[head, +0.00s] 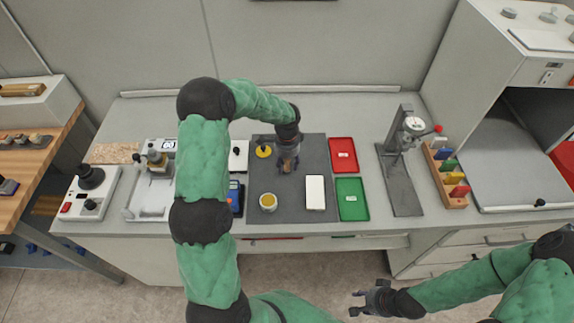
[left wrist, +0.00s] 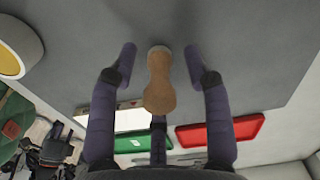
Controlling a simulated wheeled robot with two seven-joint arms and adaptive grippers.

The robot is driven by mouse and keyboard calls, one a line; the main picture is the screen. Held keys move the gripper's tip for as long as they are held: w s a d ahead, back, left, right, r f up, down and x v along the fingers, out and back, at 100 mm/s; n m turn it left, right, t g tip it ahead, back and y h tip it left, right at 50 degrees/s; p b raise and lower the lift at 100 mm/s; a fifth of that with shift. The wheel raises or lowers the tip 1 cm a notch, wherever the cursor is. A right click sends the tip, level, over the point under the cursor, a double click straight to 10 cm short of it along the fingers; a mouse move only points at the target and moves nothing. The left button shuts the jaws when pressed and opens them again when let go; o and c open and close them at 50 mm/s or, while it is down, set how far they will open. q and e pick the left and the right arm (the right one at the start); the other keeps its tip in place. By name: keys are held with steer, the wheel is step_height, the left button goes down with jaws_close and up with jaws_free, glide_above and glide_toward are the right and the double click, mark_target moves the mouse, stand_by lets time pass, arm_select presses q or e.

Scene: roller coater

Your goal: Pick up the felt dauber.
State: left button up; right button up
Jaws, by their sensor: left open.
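The felt dauber (left wrist: 160,88) has a tan wooden handle and a pale tip. In the left wrist view it lies between the spread fingers of my left gripper (left wrist: 160,58), with gaps showing on both sides. In the head view my left gripper (head: 287,164) is low over the dark grey mat (head: 290,212), and the tan dauber (head: 289,152) is partly hidden by it. The left gripper is open. My right gripper (head: 370,297) is off the front of the bench, empty, with its fingers apart.
On the mat are a yellow-filled cup (head: 268,202), a white block (head: 315,192) and a yellow disc (head: 263,151) with a black knob. A red tray (head: 343,155), a green tray (head: 352,200) and a gauge stand (head: 400,185) stand to the right.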

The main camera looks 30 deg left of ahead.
arm_select(q)
jaws_close()
steer(key=shift+r, duration=0.1)
